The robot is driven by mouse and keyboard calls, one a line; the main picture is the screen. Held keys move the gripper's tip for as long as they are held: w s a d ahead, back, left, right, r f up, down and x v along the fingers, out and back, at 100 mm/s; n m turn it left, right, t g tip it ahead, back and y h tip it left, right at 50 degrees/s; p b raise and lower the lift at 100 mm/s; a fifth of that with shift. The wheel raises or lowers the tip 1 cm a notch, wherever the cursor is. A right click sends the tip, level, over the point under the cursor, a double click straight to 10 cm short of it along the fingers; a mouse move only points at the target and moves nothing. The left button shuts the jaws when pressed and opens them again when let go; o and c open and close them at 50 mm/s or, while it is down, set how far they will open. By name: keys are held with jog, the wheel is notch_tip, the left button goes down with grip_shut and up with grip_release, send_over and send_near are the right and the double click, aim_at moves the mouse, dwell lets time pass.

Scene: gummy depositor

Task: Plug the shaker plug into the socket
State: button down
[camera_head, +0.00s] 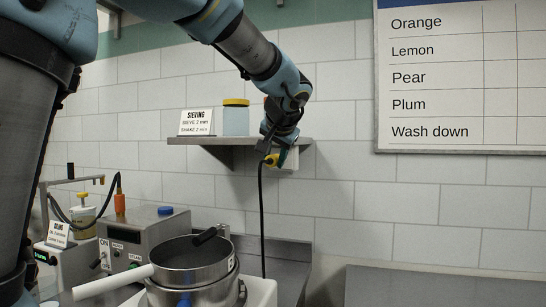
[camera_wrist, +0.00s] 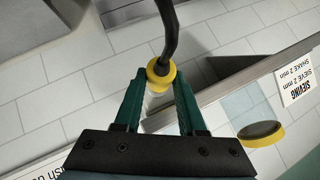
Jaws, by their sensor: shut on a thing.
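My gripper (camera_head: 279,157) is shut on the yellow shaker plug (camera_head: 271,160), close to the wall at the right end of the shelf. In the wrist view, the plug (camera_wrist: 160,76) sits between the green fingers of my gripper (camera_wrist: 160,90), with its black cable (camera_wrist: 170,35) leading away. In the head view the cable (camera_head: 262,220) hangs from the plug down behind the shaker. A pale box, perhaps the socket (camera_head: 291,159), shows on the wall right beside the plug, partly covered by my gripper. I cannot tell whether the plug touches it.
A grey shelf (camera_head: 214,141) holds a sieving sign (camera_head: 196,122) and a yellow-lidded jar (camera_head: 236,119). Steel sieve pans (camera_head: 192,268) and a control box (camera_head: 135,236) stand below on the left. A fruit chart (camera_head: 460,75) hangs at right. The lower right wall is clear.

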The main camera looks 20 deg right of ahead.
jog(key=shift+w+d, duration=0.15)
jog(key=shift+w, duration=0.05)
dwell(0.4)
jog(key=shift+w+d+p, duration=0.35)
jog(key=shift+w+d, duration=0.4)
jog(key=shift+w, duration=0.05)
jog(key=shift+c, duration=2)
grip_release()
jog(key=shift+s, duration=0.1)
jog(key=b+v, duration=0.3)
jog(key=v, duration=0.7)
jog(key=shift+s+r, duration=0.25)
